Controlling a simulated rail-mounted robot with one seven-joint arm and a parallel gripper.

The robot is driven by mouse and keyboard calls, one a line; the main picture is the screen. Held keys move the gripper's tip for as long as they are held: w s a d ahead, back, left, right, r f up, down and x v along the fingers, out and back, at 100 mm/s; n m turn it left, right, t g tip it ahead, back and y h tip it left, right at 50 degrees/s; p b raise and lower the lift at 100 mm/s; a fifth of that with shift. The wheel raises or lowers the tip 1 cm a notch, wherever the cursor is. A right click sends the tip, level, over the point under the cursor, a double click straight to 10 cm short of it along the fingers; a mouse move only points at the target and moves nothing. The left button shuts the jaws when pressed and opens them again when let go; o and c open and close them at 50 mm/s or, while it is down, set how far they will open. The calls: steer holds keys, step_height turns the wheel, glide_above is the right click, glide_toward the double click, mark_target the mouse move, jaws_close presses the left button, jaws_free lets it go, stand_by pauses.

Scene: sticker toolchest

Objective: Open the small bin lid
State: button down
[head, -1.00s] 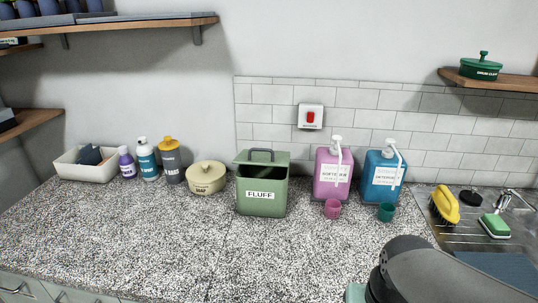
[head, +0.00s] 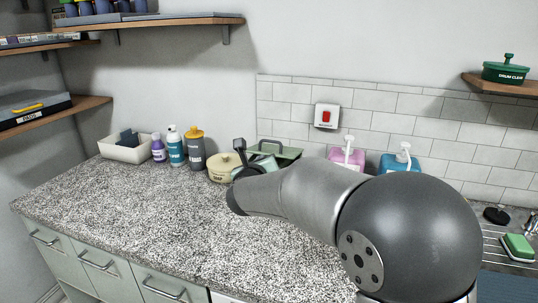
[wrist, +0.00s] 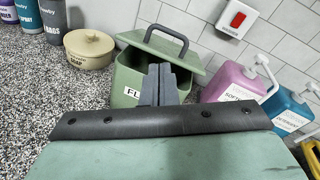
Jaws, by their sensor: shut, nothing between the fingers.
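The small green bin (wrist: 125,80) stands on the counter with part of its FLUFF label showing in the wrist view. Its green lid (wrist: 157,42) has a dark grey handle (wrist: 170,33) and sits partly raised, tilted over the bin's opening. The lid also shows in the head view (head: 288,153), where my arm hides most of the bin's body. My gripper (wrist: 160,68) is shut and empty. Its fingers overlap the front of the bin and the lid's near edge in the wrist view; I cannot tell whether they touch.
A cream soap tin (wrist: 88,47) and several bottles stand left of the bin. A pink dispenser (wrist: 233,82) and a blue dispenser (wrist: 287,107) stand to its right. A red wall switch (head: 327,116) is above. The front left counter (head: 130,215) is clear.

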steer(key=a+m+h, duration=0.1)
steer(key=m+h, duration=0.1)
steer(key=m, duration=0.2)
steer(key=m+h+p, duration=0.2)
steer(key=m+p, duration=0.1)
glide_toward(269, 149)
steer(key=w+d+r, duration=0.1)
steer(key=d+r, duration=0.2)
steer(key=shift+w+d+f, duration=0.1)
steer(key=shift+w+f, duration=0.2)
steer(key=shift+w, duration=0.45)
steer(key=shift+r, duration=0.1)
